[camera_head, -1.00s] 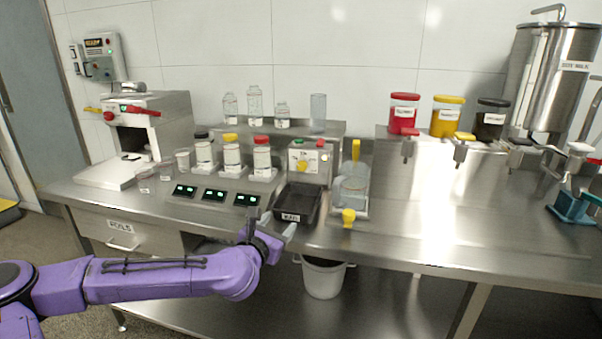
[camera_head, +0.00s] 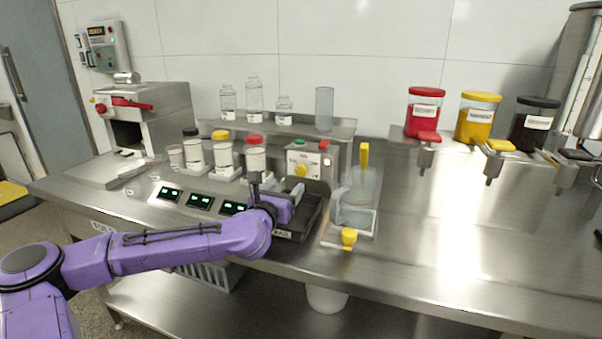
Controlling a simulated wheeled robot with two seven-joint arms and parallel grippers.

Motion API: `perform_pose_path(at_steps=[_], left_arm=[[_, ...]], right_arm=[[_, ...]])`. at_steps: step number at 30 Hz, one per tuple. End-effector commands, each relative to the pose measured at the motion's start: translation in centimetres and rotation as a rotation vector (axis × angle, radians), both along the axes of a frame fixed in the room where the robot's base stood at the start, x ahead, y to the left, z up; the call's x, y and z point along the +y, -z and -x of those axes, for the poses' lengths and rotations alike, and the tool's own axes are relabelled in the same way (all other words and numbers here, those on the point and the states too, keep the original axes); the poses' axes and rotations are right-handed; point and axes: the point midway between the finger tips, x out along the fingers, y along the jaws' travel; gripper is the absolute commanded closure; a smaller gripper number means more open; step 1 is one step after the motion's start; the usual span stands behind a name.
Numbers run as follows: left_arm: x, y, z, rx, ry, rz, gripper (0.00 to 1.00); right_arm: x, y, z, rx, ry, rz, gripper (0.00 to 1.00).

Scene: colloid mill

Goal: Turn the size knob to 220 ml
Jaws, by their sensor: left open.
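A grey control box (camera_head: 318,158) stands on the steel counter below the shelf, with a yellow knob (camera_head: 301,170) on its front, taken here as the size knob. A green button and a red button are on its top. The knob's scale marks are too small to read. My left gripper (camera_head: 276,188) is open, in front of and slightly left of the knob, with its fingers pointing toward the box. It looks apart from the knob, though the exact gap cannot be told. My right gripper is out of view.
A black tray (camera_head: 312,211) lies below the box, partly behind my gripper. Right of it stands a clear jug (camera_head: 356,200) with yellow handles. Capped bottles (camera_head: 255,158) and small displays (camera_head: 200,202) are to the left.

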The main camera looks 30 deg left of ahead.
Motion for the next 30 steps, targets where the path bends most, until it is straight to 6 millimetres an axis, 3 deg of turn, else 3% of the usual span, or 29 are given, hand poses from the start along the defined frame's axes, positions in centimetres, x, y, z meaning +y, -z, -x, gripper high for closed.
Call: perform_pose_path(at_steps=[6, 10, 15, 22, 23, 27, 28, 30], left_arm=[[1.2, 0.1, -5.3, 0.004, 0.0, -0.006, 0.37], [1.7, 0.0, -7.6, 0.002, 0.001, -0.005, 0.37], [2.1, 0.0, -9.0, 0.001, 0.002, -0.002, 0.37], [2.1, 0.0, -9.1, 0.001, 0.002, 0.0, 0.37], [2.1, 0.0, -9.1, 0.001, 0.002, 0.0, 0.4], [2.1, 0.0, -9.1, 0.0, 0.002, -0.001, 0.86], [2.1, 0.0, -9.1, 0.0, 0.002, -0.001, 0.93], [2.1, 0.0, -9.1, 0.001, 0.002, -0.001, 0.93]], right_arm=[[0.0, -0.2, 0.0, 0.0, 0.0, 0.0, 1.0], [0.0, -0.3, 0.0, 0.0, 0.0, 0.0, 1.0], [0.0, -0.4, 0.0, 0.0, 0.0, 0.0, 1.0], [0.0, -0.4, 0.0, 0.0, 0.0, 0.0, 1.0], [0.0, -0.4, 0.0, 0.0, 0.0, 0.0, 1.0], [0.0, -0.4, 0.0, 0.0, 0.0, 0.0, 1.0], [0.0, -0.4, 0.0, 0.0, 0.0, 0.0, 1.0], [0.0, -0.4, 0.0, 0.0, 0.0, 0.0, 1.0]])
